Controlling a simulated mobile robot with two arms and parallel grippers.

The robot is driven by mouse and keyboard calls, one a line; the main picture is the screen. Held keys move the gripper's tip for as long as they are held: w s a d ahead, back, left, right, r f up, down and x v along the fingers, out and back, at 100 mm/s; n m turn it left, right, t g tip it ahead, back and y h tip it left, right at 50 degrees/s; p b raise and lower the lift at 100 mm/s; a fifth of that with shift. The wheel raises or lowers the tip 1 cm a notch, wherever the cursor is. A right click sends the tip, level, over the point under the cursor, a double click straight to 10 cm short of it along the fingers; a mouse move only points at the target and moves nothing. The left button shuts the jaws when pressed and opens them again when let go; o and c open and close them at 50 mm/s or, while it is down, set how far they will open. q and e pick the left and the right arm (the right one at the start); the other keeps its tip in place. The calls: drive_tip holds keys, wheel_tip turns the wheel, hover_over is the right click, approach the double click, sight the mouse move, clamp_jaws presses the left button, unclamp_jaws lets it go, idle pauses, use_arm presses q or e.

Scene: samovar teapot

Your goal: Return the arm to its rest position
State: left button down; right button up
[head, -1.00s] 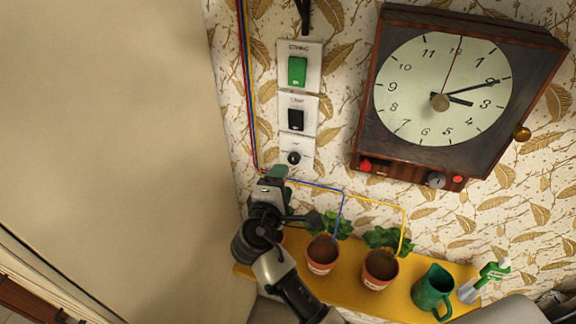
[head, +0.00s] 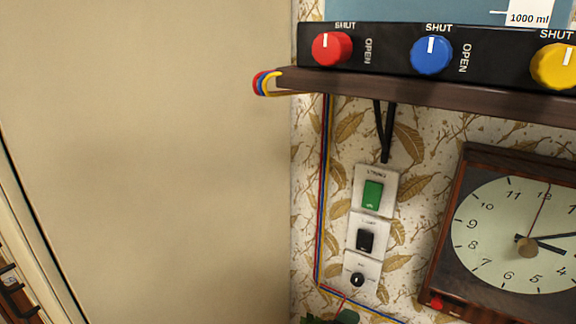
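Neither of my grippers shows in the head view now, and no arm can be made out. A small dark green shape (head: 345,317) shows at the bottom edge, cut off by the frame; I cannot tell what it is. The wall with the switch panel fills the middle. It has a green switch (head: 373,194), a black switch (head: 366,239) and a round black knob (head: 357,279).
A dark shelf (head: 420,98) crosses the upper right. It carries red (head: 332,48), blue (head: 431,54) and yellow (head: 556,65) knobs, marked SHUT and OPEN. A wooden clock (head: 450,230) hangs at the right. A plain beige surface (head: 150,150) fills the left.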

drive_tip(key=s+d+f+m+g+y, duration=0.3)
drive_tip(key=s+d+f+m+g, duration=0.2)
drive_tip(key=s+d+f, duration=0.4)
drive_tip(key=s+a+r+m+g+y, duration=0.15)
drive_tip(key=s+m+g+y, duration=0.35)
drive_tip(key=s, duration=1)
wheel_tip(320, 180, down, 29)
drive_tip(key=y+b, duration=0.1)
drive_tip(key=b, duration=0.4)
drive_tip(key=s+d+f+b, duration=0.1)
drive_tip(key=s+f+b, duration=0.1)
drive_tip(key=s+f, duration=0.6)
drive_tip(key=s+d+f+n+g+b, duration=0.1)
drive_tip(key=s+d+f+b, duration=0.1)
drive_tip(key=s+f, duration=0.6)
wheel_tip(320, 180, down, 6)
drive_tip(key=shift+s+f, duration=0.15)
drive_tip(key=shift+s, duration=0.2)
